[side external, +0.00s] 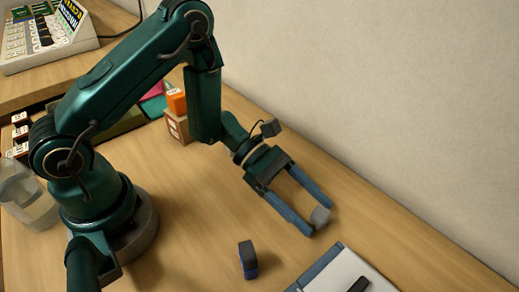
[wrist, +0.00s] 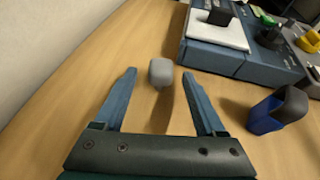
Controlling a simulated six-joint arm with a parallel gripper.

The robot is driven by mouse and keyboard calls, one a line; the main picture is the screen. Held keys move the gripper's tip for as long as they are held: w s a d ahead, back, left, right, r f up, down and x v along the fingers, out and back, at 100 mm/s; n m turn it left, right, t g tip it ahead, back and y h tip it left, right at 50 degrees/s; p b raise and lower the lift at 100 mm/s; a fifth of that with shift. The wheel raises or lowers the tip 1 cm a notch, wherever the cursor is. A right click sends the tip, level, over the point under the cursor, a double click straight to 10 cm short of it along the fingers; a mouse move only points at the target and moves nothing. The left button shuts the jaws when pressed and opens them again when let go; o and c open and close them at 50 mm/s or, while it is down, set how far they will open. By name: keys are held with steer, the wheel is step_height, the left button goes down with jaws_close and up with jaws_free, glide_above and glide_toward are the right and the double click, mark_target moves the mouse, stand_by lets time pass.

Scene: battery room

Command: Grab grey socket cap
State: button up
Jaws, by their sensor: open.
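The grey socket cap (wrist: 161,72) is a small rounded grey block on the wooden table. In the wrist view it lies just beyond and between my open fingertips. In the side external view the cap (side external: 320,217) shows at the fingertips, partly behind one finger. My gripper (side external: 318,220) is open, with two blue fingers spread apart; in the wrist view my gripper (wrist: 159,72) has nothing clasped between the fingers. I cannot tell whether a finger touches the cap.
A black and blue block (side external: 248,259) stands nearby on the table; it also shows in the wrist view (wrist: 277,112). A blue tray with a white top (wrist: 212,60) lies beyond. A pale wall (side external: 390,100) runs along one side. An orange box (side external: 176,102) stands behind my arm.

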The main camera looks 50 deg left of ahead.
steer(key=shift+x, duration=1)
jaws_close()
steer(key=shift+r, duration=0.1)
